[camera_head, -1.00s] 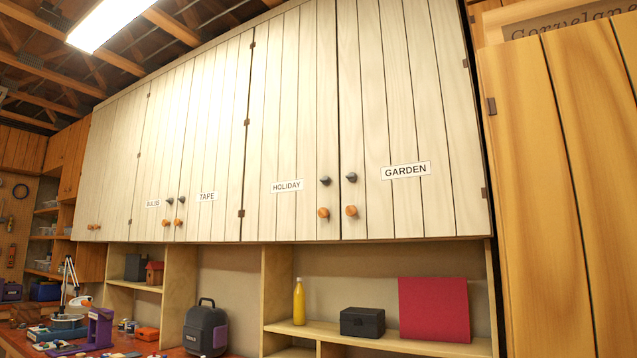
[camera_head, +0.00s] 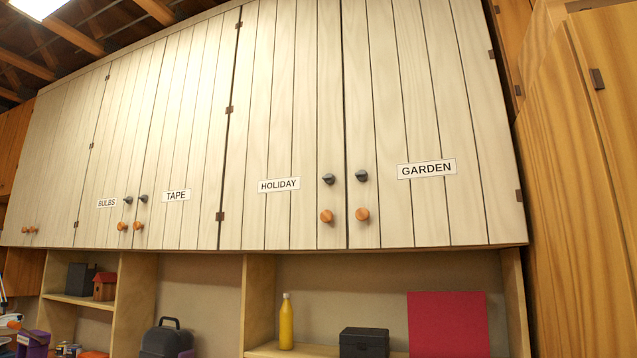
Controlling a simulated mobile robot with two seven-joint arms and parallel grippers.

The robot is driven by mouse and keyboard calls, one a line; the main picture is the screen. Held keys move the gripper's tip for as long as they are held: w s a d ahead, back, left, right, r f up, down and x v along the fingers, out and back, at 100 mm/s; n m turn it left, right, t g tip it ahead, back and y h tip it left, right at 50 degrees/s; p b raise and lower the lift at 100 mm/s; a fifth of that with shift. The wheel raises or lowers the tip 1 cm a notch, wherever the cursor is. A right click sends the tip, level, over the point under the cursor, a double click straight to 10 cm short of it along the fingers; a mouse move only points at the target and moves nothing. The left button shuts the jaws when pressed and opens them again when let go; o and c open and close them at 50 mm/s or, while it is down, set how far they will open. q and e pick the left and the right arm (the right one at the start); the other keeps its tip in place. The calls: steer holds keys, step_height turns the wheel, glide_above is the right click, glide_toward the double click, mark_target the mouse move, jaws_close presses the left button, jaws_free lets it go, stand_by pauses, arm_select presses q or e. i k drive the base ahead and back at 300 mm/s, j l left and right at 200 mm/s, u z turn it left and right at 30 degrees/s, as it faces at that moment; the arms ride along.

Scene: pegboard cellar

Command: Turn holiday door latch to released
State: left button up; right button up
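The holiday door (camera_head: 281,120) is a pale plank cupboard door, shut, with a white HOLIDAY label (camera_head: 279,185). Its dark latch (camera_head: 328,179) sits near the right edge, above a round orange-brown wooden knob (camera_head: 326,216). The latch is small, and I cannot tell which position it is turned to. The garden door (camera_head: 420,120) is just to the right, with its own dark latch (camera_head: 361,176) and knob (camera_head: 362,214). Neither of my grippers shows in the head view.
Shut doors labelled TAPE (camera_head: 176,195) and BULBS (camera_head: 107,203) are to the left. Shelves below hold a yellow bottle (camera_head: 286,322), a black box (camera_head: 364,342) and a red panel (camera_head: 448,325). A tall wooden cabinet (camera_head: 575,180) stands at the right.

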mark_target(328, 178)
steer(key=i+j, duration=0.15)
steer(key=j, duration=0.2)
steer(key=i+j+z, duration=0.2)
steer(key=i+j, duration=0.15)
steer(key=j, duration=0.3)
steer(key=i+j, duration=0.15)
steer(key=j, duration=0.2)
steer(key=i+j+z, duration=0.1)
steer(key=j, duration=0.25)
